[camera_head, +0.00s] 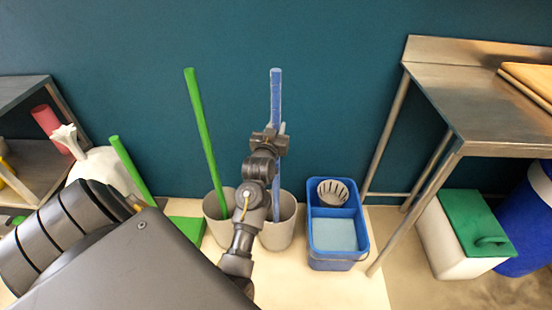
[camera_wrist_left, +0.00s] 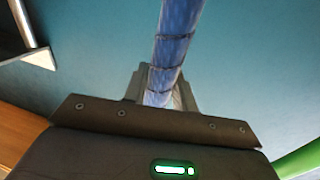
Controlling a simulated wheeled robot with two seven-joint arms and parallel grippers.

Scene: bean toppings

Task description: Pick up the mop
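The mop shows as a blue handle (camera_head: 276,92) standing nearly upright against the teal wall, its lower end inside a grey bin (camera_head: 280,232). The mop's head is hidden in the bin. My left gripper (camera_head: 270,137) is at the handle, well above the bin rim. In the left wrist view the blue handle (camera_wrist_left: 174,45) runs down between the two close-set fingers (camera_wrist_left: 160,92), which appear to press it from both sides. My right gripper is in neither view.
A green handle (camera_head: 205,135) leans in a second grey bin (camera_head: 214,222) to the left. A blue bucket (camera_head: 315,247) with a strainer stands close on the right. A steel table (camera_head: 485,90) is farther right, a shelf (camera_head: 28,92) far left. The wall is close behind.

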